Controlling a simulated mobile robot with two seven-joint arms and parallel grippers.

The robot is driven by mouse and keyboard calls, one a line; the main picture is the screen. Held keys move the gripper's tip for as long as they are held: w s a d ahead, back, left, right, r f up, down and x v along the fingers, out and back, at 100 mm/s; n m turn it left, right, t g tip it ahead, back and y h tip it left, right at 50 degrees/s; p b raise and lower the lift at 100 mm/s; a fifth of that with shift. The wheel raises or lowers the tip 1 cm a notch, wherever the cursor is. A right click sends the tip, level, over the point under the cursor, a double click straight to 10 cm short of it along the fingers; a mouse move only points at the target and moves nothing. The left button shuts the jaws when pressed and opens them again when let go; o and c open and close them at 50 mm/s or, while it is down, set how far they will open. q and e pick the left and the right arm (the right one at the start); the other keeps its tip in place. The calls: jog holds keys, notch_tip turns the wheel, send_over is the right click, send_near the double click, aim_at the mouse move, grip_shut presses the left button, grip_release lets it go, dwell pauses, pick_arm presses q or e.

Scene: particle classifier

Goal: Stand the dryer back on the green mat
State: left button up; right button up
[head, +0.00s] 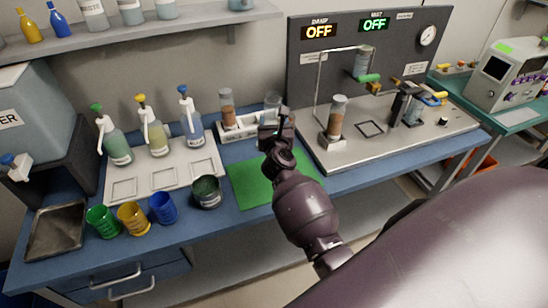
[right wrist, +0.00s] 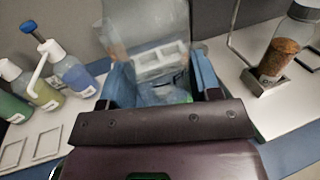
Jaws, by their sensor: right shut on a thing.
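The green mat (head: 250,186) lies flat on the blue bench, partly covered by my right arm. My right gripper (head: 275,128) is above the mat's back edge, in front of the white rack. In the right wrist view my right gripper (right wrist: 163,85) is shut on a clear see-through vessel (right wrist: 140,35), which I take to be the dryer. Its base is hidden behind the gripper. In the head view only a clear top (head: 273,99) shows behind the gripper; I cannot tell whether it is the held vessel. My left gripper is not in view.
The white rack (head: 240,127) holds a brown-filled tube. Pump bottles (head: 155,140) stand further left. A steel station with a brown-filled column (head: 337,118) is close on the right. The mat's visible part is clear.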

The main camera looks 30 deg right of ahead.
notch_tip(320, 180, down, 8)
jog(key=b, duration=0.4)
jog(key=shift+f, duration=0.45)
pick_arm(q)
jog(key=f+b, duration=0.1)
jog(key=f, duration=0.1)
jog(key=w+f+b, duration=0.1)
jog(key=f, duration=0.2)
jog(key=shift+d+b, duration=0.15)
jog(key=shift+b, duration=0.15)
pick_arm(e)
notch_tip(320, 180, down, 4)
jog(key=shift+f, duration=0.1)
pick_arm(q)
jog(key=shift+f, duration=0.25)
pick_arm(e)
jog(key=shift+f, duration=0.15)
jog(key=o, duration=1.1)
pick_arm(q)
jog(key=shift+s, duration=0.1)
